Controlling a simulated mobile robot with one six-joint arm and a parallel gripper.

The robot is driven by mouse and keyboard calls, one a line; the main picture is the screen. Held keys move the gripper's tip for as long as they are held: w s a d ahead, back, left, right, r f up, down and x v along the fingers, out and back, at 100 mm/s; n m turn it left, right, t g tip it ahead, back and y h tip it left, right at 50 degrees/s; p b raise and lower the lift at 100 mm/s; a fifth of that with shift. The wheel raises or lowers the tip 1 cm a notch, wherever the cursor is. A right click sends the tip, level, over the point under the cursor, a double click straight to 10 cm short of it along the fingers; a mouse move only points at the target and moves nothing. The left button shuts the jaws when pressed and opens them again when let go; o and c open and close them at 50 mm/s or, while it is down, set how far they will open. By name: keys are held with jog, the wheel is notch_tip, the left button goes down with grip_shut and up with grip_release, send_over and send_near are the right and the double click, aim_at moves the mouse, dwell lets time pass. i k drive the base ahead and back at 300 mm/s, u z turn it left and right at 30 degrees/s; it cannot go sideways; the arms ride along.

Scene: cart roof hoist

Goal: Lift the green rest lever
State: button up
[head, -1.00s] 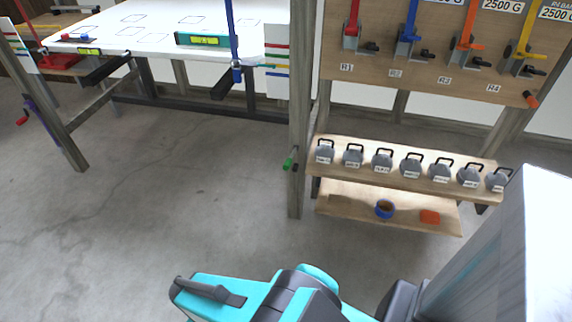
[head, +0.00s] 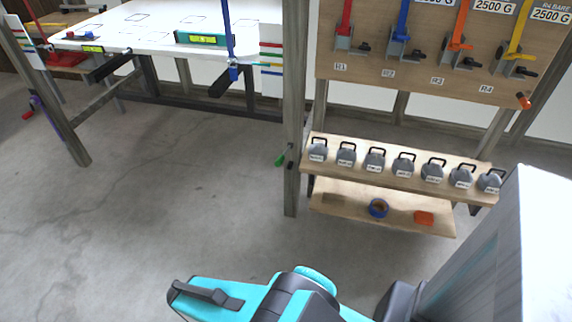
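The green lever (head: 281,160) is small and sits on the left side of the grey wooden post (head: 291,185), with a dark mount beside it. It points down and to the left. My gripper's fingers do not show. Only teal and dark parts of my arm fill the bottom of the head view, below and apart from the lever.
A shelf (head: 400,178) with several grey weights stands right of the post. Below it, a lower shelf (head: 345,207) holds a blue ring (head: 378,208) and an orange block (head: 424,218). A board (head: 400,75) carries coloured levers. Grey floor left of the post is clear.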

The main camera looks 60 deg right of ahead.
aim_at(278, 162)
jog(key=z, duration=0.05)
jog(key=k, duration=2.3)
jog(key=z, duration=1)
jog(key=i, duration=1.05)
jog(key=u, duration=0.05)
